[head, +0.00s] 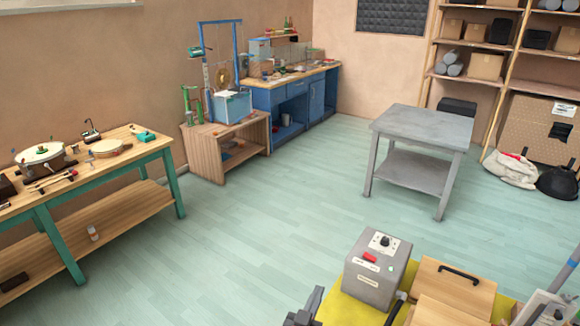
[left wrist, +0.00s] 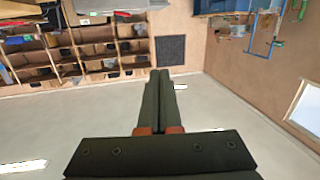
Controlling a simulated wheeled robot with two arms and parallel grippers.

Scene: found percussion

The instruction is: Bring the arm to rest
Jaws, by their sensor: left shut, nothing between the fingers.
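My left gripper (head: 305,312) shows as a dark shape at the bottom edge of the head view, partly cut off. In the left wrist view my left gripper (left wrist: 159,74) has its two dark fingers together with nothing between them. It touches nothing that I can see. The room looks upside down behind it, with the shelves and walls some way off. My right gripper does not show in either view.
A grey control box (head: 377,270) and a wooden box (head: 453,287) stand close in front on a yellow surface (head: 345,311). A grey table (head: 416,125), a wooden workbench (head: 108,164) and a blue bench (head: 290,98) stand farther off. The green floor (head: 270,220) between them is clear.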

